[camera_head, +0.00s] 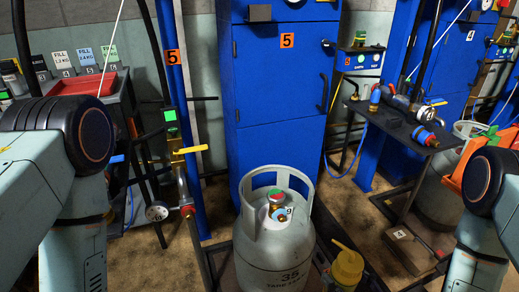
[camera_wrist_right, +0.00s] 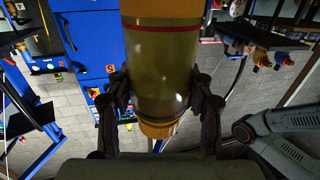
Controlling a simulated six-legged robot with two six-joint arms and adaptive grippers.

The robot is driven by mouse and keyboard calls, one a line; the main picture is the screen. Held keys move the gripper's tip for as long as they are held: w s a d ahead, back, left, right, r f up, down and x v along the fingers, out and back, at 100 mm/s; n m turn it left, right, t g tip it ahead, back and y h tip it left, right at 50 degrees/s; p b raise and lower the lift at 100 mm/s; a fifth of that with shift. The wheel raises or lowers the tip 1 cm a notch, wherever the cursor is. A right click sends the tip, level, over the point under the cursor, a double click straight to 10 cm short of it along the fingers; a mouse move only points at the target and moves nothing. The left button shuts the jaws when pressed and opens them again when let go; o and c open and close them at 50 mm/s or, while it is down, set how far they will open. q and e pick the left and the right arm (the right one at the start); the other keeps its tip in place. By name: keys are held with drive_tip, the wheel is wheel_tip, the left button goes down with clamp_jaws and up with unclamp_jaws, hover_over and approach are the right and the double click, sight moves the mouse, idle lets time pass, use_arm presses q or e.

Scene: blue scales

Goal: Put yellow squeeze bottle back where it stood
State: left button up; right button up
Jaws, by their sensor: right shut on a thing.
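The yellow squeeze bottle (camera_head: 347,268) is at the bottom edge of the head view, just right of the grey gas cylinder. Its yellow cap and slanted nozzle point up and left, and its lower part is cut off. In the right wrist view the bottle's translucent body (camera_wrist_right: 160,70) fills the middle, with a red line around it and an orange end. My right gripper (camera_wrist_right: 160,92) is shut on it, one dark finger on each side. What is under the bottle is hidden. My left gripper is out of the picture; only left arm links show.
The grey gas cylinder (camera_head: 275,240) marked 35 stands close left of the bottle, before a blue cabinet (camera_head: 280,90). A dark side table (camera_head: 400,122) with fittings stands right. A red tray (camera_head: 85,84) is at left. A low block marked 4 (camera_head: 408,250) is on the floor.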

drive_tip(key=shift+m+t+h, duration=0.3)
drive_tip(key=shift+h, duration=0.1)
drive_tip(key=w+r+p, duration=0.1)
drive_tip(key=r, duration=0.3)
drive_tip(key=r+p, duration=0.1)
drive_tip(key=r, duration=0.3)
drive_tip(key=w+r+p, duration=0.1)
drive_tip(key=r, duration=0.4)
drive_tip(key=shift+w+d+r, duration=0.1)
drive_tip(key=shift+w+d, duration=0.2)
drive_tip(key=shift+d, duration=0.1)
drive_tip(key=shift+w+r, duration=0.25)
drive_tip(key=shift+r, duration=0.2)
